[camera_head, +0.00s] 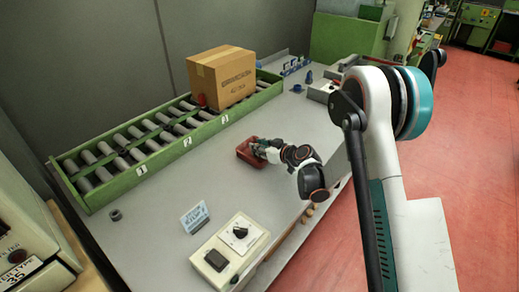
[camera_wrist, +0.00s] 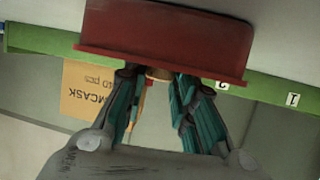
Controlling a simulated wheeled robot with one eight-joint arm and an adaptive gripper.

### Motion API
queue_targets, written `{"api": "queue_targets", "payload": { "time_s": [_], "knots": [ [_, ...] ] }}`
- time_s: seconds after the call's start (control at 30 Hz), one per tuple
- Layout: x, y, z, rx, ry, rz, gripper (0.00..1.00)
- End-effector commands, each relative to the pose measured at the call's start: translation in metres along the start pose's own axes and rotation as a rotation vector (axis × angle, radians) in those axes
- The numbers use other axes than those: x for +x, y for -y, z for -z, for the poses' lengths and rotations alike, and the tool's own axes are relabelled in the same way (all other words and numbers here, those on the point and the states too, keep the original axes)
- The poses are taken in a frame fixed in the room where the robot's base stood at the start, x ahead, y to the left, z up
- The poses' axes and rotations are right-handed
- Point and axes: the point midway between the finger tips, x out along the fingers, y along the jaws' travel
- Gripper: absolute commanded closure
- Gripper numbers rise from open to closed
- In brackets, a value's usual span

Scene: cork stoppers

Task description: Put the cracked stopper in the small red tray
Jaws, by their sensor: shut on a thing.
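The small red tray (camera_head: 244,158) sits on the grey bench, in front of the roller conveyor. In the wrist view the tray (camera_wrist: 165,35) fills the upper middle, just beyond my fingertips. My gripper (camera_head: 259,149) is at the tray's right side in the head view, low over it. In the wrist view my gripper (camera_wrist: 156,80) is shut on a tan stopper (camera_wrist: 158,73). Only a small part of the stopper shows between the teal fingers. I cannot see a crack on it, nor tell whether it touches the tray.
A cardboard box (camera_head: 222,77) stands on the green conveyor (camera_head: 130,178) behind. A control box with a knob (camera_head: 230,248), a small sign (camera_head: 195,217) and a dark ring (camera_head: 115,215) are at the front left. Bare bench lies between the sign and tray.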

Motion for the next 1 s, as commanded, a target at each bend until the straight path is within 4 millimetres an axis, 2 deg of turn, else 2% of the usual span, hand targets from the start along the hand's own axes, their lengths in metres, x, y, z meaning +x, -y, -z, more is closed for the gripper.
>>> {"api": "queue_targets", "payload": {
  "time_s": [0.23, 0.27, 0.33, 0.77, 0.87, 1.0],
  "knots": [
    [0.001, 0.000, -0.003, 0.000, 0.000, 0.000, 0.84],
    [0.001, 0.000, -0.003, 0.000, 0.000, 0.000, 0.71],
    [0.001, 0.000, -0.002, 0.000, 0.000, 0.000, 0.55],
    [-0.001, 0.000, 0.003, 0.000, 0.000, 0.000, 0.55],
    [-0.015, -0.001, 0.002, 0.000, 0.000, -0.002, 0.55],
    [-0.043, -0.001, 0.003, 0.002, 0.000, -0.002, 0.55]
  ]
}}
